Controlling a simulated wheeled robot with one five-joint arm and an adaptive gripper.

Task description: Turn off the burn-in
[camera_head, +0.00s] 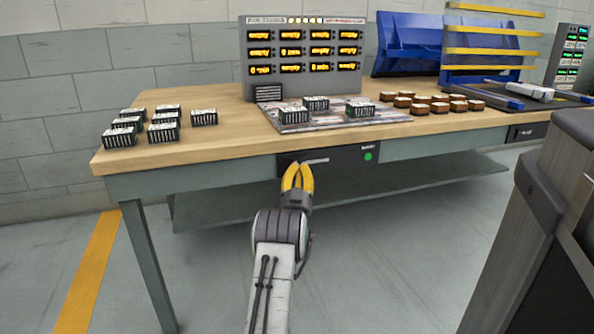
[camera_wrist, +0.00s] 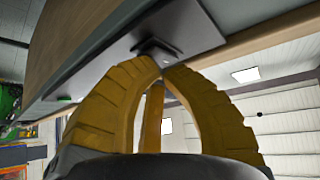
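A black burn-in panel (camera_head: 335,160) hangs under the front edge of the bench, with a lit green lamp (camera_head: 368,156) at its right. A small dark switch (camera_wrist: 157,50) sticks out of the panel in the wrist view; in the head view my gripper largely hides that spot. My gripper (camera_head: 298,165) has yellow fingers and points at the left part of the panel. In the wrist view its fingertips (camera_wrist: 162,68) come together just below the switch, with nothing visible between them. Whether they touch the switch I cannot tell.
A tester board (camera_head: 305,60) with orange readouts stands on the wooden bench (camera_head: 230,138). Several dark carriers (camera_head: 163,131) and several brown blocks (camera_head: 440,107) lie there. A dark cabinet (camera_head: 550,220) rises at the right; floor on the left is clear.

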